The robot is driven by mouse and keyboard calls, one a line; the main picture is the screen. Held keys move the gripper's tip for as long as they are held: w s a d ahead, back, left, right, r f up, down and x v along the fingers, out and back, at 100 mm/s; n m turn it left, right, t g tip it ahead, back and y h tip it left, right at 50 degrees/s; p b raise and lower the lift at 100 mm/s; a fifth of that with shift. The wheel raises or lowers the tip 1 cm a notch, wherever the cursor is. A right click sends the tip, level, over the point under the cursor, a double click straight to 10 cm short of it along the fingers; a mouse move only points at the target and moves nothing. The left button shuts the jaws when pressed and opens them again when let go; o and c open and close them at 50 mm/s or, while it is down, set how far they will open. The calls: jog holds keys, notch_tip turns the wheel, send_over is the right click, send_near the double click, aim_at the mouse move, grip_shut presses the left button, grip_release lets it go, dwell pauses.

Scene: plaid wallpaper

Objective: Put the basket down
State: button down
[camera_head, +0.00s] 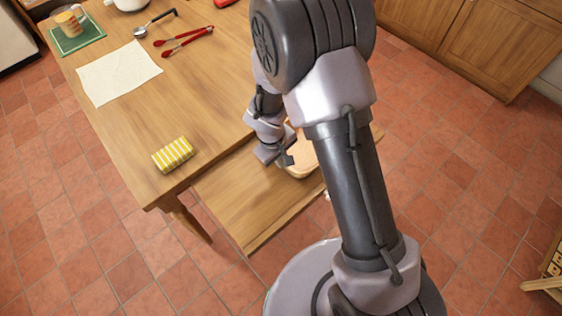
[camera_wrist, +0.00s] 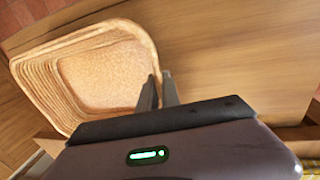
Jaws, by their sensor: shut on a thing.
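A light tan woven basket (camera_head: 301,158) shows beside my gripper (camera_head: 286,160) in the head view, partly hidden behind my arm. In the wrist view the basket (camera_wrist: 100,75) fills the upper left and looks empty, with ribbed sides and a rounded rim. My gripper (camera_wrist: 160,88) is shut on its rim at the right side. The basket is over a lower wooden surface (camera_head: 235,200) next to the table. I cannot tell whether its base touches that surface.
The wooden table (camera_head: 205,100) holds a yellow striped sponge (camera_head: 173,154), a white cloth (camera_head: 118,72), red tongs (camera_head: 184,41), a ladle (camera_head: 155,22) and a mug (camera_head: 70,23) on a green mat (camera_head: 78,42). The lower surface is bare at its front left. Cabinets (camera_head: 480,40) stand at the back right.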

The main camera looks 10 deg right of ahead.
jog(key=shift+r, duration=0.1)
jog(key=c, duration=2)
grip_release()
jog(key=shift+f, duration=0.2)
jog(key=o, duration=0.4)
jog(key=shift+o, duration=0.2)
jog(key=s+d+r+m+t+y+p, duration=0.1)
jog(key=s+d+r+m+p, duration=0.15)
jog(key=r, duration=1.05)
jog(key=s+d+r+m+p, duration=0.1)
jog(key=s+r+m+p, duration=0.2)
jog(key=r, duration=1.1)
jog(key=s+d+r+m+t+y, duration=0.2)
jog(key=s+r+m, duration=0.4)
jog(key=s+r, duration=0.5)
jog(key=shift+s+r+t+y, duration=0.2)
jog(key=shift+s+t+y, duration=0.2)
jog(key=shift+s+t, duration=0.35)
